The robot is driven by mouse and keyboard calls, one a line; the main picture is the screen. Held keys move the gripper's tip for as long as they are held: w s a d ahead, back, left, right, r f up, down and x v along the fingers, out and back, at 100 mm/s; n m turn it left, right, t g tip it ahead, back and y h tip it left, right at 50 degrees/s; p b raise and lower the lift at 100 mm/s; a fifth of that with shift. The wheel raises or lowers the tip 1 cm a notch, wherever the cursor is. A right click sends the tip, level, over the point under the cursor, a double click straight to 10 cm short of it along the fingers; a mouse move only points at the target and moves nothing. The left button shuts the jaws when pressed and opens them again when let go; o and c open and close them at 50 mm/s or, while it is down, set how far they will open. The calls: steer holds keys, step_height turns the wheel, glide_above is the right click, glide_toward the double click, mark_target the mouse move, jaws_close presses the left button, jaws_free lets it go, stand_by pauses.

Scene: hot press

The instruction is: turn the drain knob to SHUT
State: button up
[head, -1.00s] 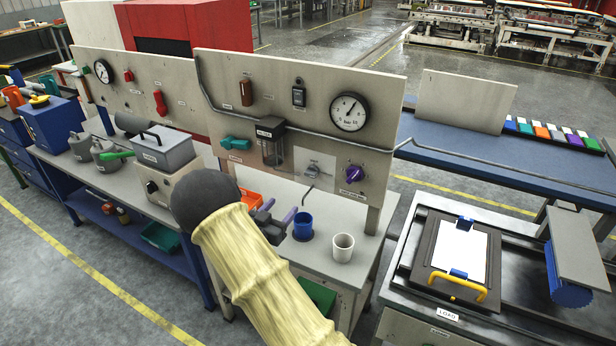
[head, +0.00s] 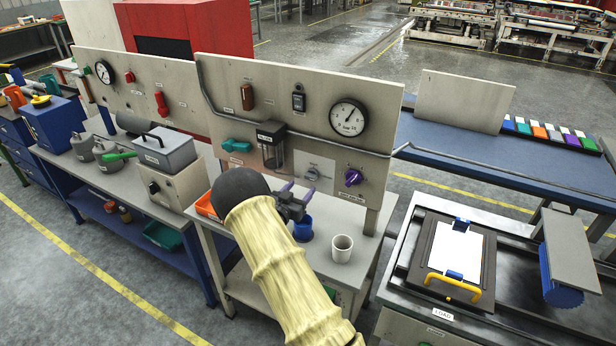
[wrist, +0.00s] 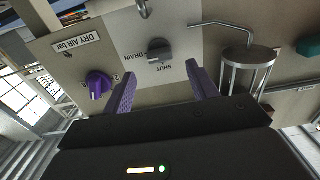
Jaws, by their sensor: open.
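The drain knob (wrist: 159,50) is a small grey knob on a pale square plate, with the words DRAIN and SHUT beside it in the wrist view. In the head view the knob (head: 312,174) sits low on the upright panel; I cannot tell its exact pointing there. My gripper (wrist: 164,73) is open and empty. Its two purple fingers point at the panel, one on each side of the knob in the picture, with the knob beyond the tips and apart from them. In the head view my gripper (head: 298,191) is just below and left of the knob.
A purple knob (wrist: 98,85) labelled DRY AIR is beside the drain plate. A clear filter bowl (wrist: 246,65) with metal rods is on the other side. A blue cup (head: 303,228) and a white cup (head: 342,248) stand on the bench below. A gauge (head: 348,117) is above.

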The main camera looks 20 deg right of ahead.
mark_target(309, 179)
steer(key=p+x, duration=0.1)
steer(key=x, duration=0.5)
steer(key=shift+w+d+p, duration=0.15)
steer(key=shift+d+p, duration=0.05)
steer(key=shift+p, duration=0.15)
steer(key=shift+c, duration=0.5)
steer(key=c, duration=0.9)
